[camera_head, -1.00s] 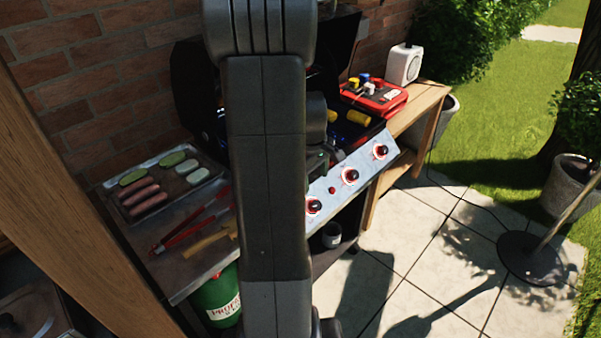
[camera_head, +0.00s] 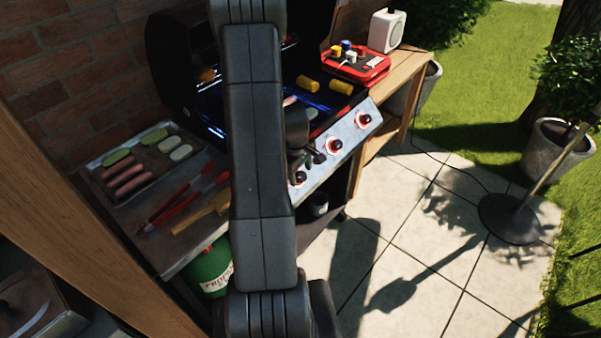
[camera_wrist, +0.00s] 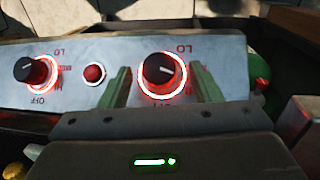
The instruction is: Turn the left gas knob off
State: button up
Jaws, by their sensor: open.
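The left gas knob (camera_wrist: 160,70) is black with a white pointer line and a glowing red ring, on the grill's silver front panel. In the wrist view it sits between the two green fingers of my open gripper (camera_wrist: 161,78), with a gap on each side. The panel and its lettering appear upside down there. In the head view the left knob (camera_head: 297,179) is the nearest of three, partly beside my arm.
A red button (camera_wrist: 94,73) and the middle knob (camera_wrist: 35,70) are beside it. The middle knob (camera_head: 334,146) and right knob (camera_head: 363,119) also show in the head view. Blue flames glow inside the grill. A side shelf holds a food tray (camera_head: 178,178) and red tongs (camera_head: 180,201).

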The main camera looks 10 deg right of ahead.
jog(key=shift+f, duration=0.6)
jog(key=shift+c, duration=0.4)
jog(key=c, duration=0.9)
jog(key=shift+w+d, duration=0.1)
